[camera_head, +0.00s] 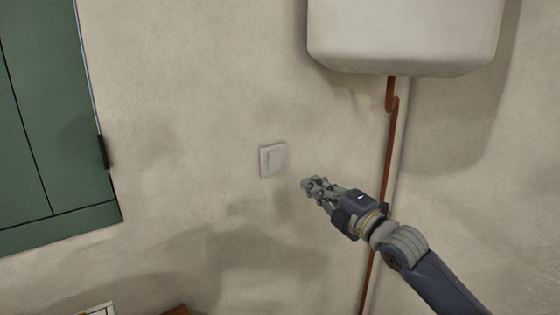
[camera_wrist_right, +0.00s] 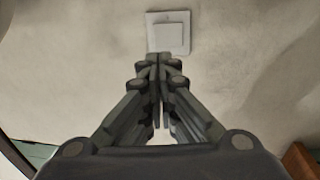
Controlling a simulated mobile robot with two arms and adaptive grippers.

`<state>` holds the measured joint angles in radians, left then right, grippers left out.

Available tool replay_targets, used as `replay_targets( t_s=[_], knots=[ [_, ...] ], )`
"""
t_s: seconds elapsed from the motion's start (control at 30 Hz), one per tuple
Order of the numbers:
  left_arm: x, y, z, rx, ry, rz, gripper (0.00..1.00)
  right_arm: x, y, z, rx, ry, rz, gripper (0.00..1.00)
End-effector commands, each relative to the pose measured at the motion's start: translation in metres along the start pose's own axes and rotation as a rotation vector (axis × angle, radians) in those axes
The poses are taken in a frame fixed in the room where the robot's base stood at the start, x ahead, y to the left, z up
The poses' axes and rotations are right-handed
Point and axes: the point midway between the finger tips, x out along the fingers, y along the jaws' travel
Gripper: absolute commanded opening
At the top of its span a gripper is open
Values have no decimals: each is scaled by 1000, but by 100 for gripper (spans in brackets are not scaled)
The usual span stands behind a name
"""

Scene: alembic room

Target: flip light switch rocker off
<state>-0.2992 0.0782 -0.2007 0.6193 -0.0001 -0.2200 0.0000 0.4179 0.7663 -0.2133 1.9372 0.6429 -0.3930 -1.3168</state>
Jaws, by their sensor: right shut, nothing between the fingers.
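The light switch (camera_head: 273,159) is a small pale square plate with a raised rocker, set on the beige wall in the middle of the head view. In the right wrist view the switch (camera_wrist_right: 171,32) shows at the top, just beyond the fingertips. My right gripper (camera_head: 308,184) is shut and empty, a little right of and below the switch in the head view. Its fingertips (camera_wrist_right: 159,58) overlap the plate's lower edge in the wrist view; I cannot tell whether they touch it. The rocker's tilt is too small to read. My left gripper is not in view.
A white tank (camera_head: 404,35) hangs on the wall at upper right, with a reddish-brown pipe (camera_head: 392,150) running down behind my right arm. A green shutter or door (camera_head: 50,120) is at the left. The wall around the switch is bare.

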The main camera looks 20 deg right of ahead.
Motion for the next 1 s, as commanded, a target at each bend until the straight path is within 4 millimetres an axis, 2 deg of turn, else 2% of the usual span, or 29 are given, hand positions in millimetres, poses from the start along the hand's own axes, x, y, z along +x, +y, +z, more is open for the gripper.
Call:
replay_targets(
  t_s=[0.2,0.33,0.8,1.0],
  knots=[
    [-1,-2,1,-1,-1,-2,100,2,0,1,3,-2,0,0],
    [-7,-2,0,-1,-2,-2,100,14,2,1,6,-3,1,0],
    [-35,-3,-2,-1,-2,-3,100,100,3,1,5,-3,0,0],
    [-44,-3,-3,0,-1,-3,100,126,1,1,4,-2,-2,0]
  ],
)
